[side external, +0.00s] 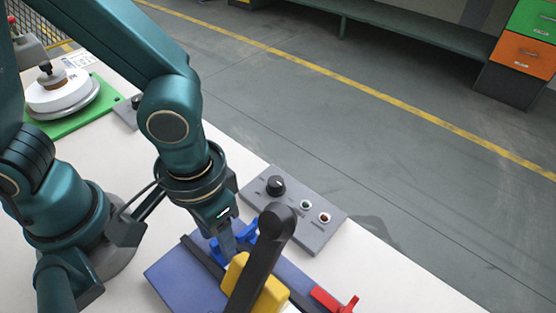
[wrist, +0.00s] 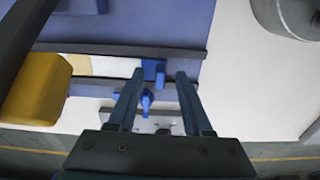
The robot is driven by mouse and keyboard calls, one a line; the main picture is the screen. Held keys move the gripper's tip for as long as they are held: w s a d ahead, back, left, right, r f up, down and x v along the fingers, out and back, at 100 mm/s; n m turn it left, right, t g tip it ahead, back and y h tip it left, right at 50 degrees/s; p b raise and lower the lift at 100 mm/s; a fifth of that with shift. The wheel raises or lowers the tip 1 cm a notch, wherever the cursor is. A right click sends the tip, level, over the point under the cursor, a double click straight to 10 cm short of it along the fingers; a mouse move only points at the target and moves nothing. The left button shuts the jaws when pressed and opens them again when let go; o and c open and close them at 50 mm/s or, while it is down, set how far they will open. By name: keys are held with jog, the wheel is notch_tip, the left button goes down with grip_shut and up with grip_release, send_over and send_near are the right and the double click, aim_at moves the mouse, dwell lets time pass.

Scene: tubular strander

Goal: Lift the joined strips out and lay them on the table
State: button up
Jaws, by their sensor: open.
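A pale strip (wrist: 112,67), with a white part and a cream part, lies between two dark rails in the wrist view. Its left end runs toward the yellow block (wrist: 35,90), and its right end meets a blue clamp (wrist: 152,70). I cannot make out the joint, and the strip is not discernible in the side view. My gripper (wrist: 158,78) is open, its fingers on either side of the blue clamp in the picture. In the side view my gripper (side external: 228,246) points down close to the blue clamp (side external: 246,231); contact cannot be told.
The blue base plate (side external: 172,282) carries the yellow block (side external: 268,293) with an upright black lever (side external: 262,252) close beside my gripper. A red clamp (side external: 328,299) is at the right. A grey control box (side external: 312,226) stands behind. White table (side external: 385,285) is bare to the right.

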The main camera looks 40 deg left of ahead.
grip_shut()
jog(key=shift+r, duration=0.15)
jog(key=shift+r, duration=2.2)
jog(key=shift+w, duration=0.1)
jog(key=w, duration=0.8)
jog(key=shift+w+r, duration=0.2)
jog(key=shift+w, duration=0.2)
